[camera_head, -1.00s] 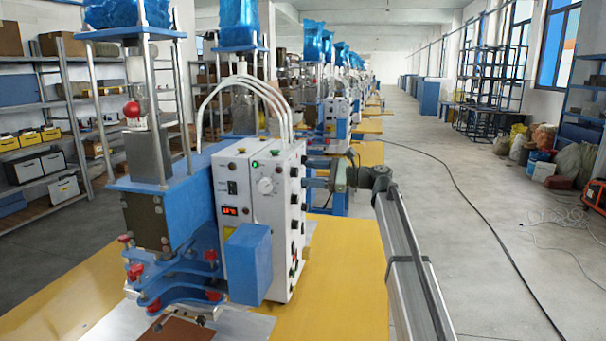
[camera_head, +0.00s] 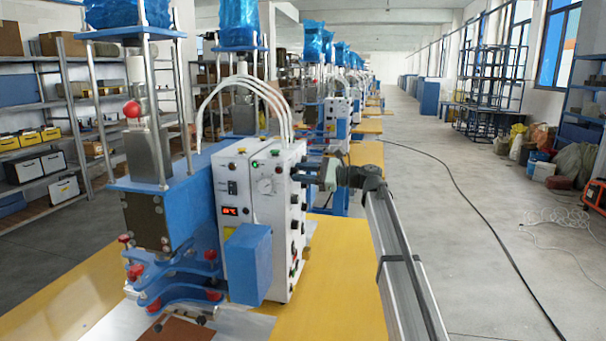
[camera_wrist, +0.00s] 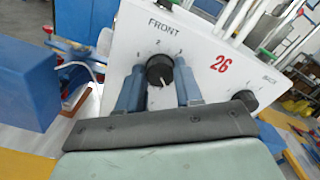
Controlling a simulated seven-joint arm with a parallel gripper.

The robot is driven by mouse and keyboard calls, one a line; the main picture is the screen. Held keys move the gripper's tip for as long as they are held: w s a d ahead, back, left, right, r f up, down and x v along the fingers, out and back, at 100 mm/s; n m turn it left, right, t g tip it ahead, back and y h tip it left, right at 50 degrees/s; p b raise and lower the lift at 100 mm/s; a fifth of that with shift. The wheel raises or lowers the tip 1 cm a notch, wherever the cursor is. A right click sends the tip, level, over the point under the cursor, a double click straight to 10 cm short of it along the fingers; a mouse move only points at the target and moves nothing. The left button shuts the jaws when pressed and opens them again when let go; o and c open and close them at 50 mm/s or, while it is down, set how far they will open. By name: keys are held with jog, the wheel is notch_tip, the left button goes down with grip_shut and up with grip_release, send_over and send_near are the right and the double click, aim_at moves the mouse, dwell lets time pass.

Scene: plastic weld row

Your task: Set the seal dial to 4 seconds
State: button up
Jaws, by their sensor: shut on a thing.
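The white control box (camera_head: 262,205) stands on the yellow table, with a column of black knobs on its right side. My gripper (camera_head: 300,178) reaches that side from the right, at an upper knob. In the wrist view, a black dial (camera_wrist: 160,70) sits under the word FRONT, with small numbers around its upper part. A pale pointer mark on it faces down. My gripper's two blue-grey fingers (camera_wrist: 158,88) stand on either side of the dial and are shut on it. The lower part of the dial's scale is hidden or too small to read.
A second black knob (camera_wrist: 245,98), labelled BACK, is on the same panel beside a red 26. A blue box (camera_head: 248,263) juts from the machine's front. The yellow table (camera_head: 345,262) is clear to the right of the control box.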

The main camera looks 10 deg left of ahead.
jog(key=c, duration=0.4)
jog(key=shift+n, duration=0.3)
jog(key=n, duration=0.4)
jog(key=shift+n, duration=0.4)
jog(key=n, duration=0.5)
jog(key=shift+f, duration=0.1)
jog(key=shift+s, duration=0.1)
jog(key=o, duration=1)
jog(key=shift+o, duration=0.2)
